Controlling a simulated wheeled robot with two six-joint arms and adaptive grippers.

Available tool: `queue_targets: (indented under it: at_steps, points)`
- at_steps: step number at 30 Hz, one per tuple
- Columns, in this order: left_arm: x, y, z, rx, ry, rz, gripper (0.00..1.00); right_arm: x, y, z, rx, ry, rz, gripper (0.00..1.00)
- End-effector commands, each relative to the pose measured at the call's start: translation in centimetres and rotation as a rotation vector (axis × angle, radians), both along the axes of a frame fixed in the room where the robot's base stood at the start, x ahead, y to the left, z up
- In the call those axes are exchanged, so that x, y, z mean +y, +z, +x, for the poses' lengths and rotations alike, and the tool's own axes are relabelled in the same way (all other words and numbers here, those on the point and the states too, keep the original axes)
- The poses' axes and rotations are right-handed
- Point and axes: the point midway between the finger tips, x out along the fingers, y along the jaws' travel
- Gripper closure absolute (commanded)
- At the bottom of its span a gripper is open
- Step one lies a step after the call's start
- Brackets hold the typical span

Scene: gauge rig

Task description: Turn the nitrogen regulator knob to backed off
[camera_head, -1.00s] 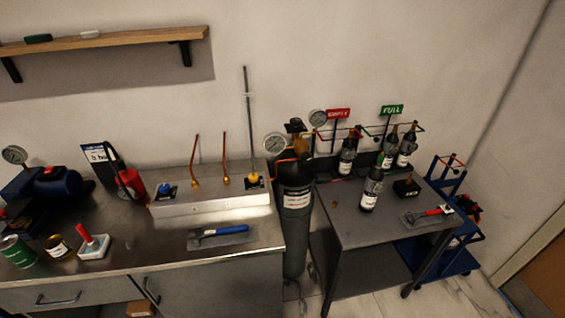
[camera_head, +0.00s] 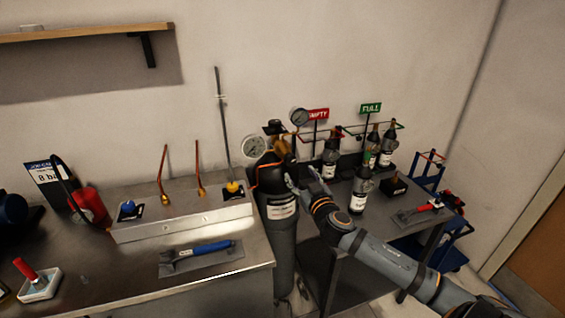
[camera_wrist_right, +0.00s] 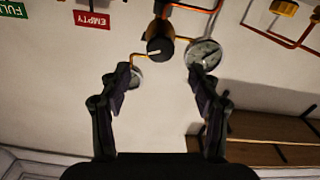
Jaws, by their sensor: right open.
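The regulator knob (camera_wrist_right: 160,48) is a dark round knob with a pale pointer line, seen near the top middle of the right wrist view, which is upside down. It sits on the brass regulator (camera_head: 281,146) atop the dark gas cylinder (camera_head: 283,228). A large round gauge (camera_head: 254,146) and a smaller gauge (camera_head: 299,116) flank it. My right gripper (camera_head: 303,178) is open and empty in front of the cylinder's upper part. In the wrist view its fingertips (camera_wrist_right: 163,78) are spread apart, with the knob beyond them and not touching. My left gripper is not in view.
Left of the cylinder is a steel bench with a raised block (camera_head: 185,222), copper tubes and a blue-handled tool (camera_head: 205,248). At right a cart holds several small bottles (camera_head: 358,195) beneath EMPTY (camera_head: 317,114) and FULL (camera_head: 371,107) signs. A wooden shelf (camera_head: 85,32) is on the wall.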

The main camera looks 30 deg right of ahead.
Motion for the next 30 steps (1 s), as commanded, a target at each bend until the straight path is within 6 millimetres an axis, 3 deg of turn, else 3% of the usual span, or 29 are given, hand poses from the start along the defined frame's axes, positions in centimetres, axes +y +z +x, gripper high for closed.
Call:
queue_targets:
  at_steps: [9, 15, 26, 30]
  points:
    - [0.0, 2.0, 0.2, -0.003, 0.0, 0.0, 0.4, -1.5, 0.5, 6.2, -0.003, -0.003, 0.009, 0.37]
    - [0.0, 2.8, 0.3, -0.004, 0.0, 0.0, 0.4, -2.1, 0.2, 8.9, 0.0, 0.0, 0.003, 0.37]
    - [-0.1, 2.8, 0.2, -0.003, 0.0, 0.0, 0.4, -2.2, -0.1, 9.6, 0.001, 0.002, 0.001, 0.37]
    - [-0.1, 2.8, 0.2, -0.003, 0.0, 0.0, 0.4, -2.2, -0.1, 9.6, 0.001, 0.002, 0.001, 0.55]
